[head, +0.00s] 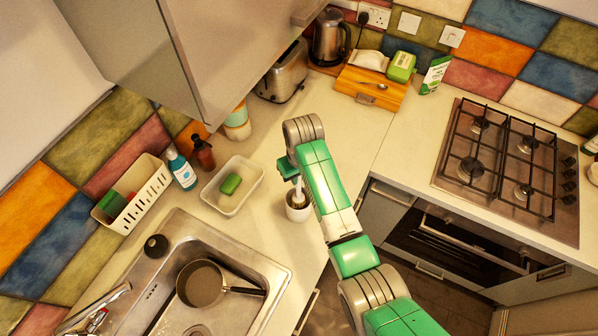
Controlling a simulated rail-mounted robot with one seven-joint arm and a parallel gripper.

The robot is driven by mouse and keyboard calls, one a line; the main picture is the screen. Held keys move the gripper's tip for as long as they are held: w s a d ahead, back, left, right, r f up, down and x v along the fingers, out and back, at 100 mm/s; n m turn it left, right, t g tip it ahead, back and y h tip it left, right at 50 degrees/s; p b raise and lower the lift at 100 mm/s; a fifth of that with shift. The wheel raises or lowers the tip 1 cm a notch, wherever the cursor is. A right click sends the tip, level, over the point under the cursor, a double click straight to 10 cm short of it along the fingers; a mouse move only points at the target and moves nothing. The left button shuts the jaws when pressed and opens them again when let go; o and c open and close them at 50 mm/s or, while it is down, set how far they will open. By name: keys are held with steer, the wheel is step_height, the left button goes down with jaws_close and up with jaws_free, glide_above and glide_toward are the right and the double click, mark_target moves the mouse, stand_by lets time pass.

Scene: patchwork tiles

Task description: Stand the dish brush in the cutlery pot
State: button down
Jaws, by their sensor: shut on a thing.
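The cutlery pot (298,213) is a small white pot on the counter, right of the white tray and near the counter's front edge. My gripper (294,178) is just above it, shut on the dish brush (298,192). The brush points down from the fingers, and its lower end shows at the pot's mouth. My green arm covers part of the view to the right. I cannot tell how deep the brush sits or whether it touches the pot's wall.
A white tray (213,198) with a green block, two bottles (182,171) and a white caddy (136,212) stand left. The sink (255,268) holds a pan (203,284). A toaster (283,74) stands behind. The counter between toaster and pot is mostly clear.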

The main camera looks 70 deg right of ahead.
mark_target(299, 183)
steer(key=shift+f+b, duration=1)
steer(key=shift+f, duration=0.95)
steer(key=c, duration=1.3)
jaws_free()
steer(key=shift+r, duration=0.1)
step_height(299, 183, up, 8)
steer(key=shift+s+a+f, duration=0.2)
steer(key=shift+s, duration=0.05)
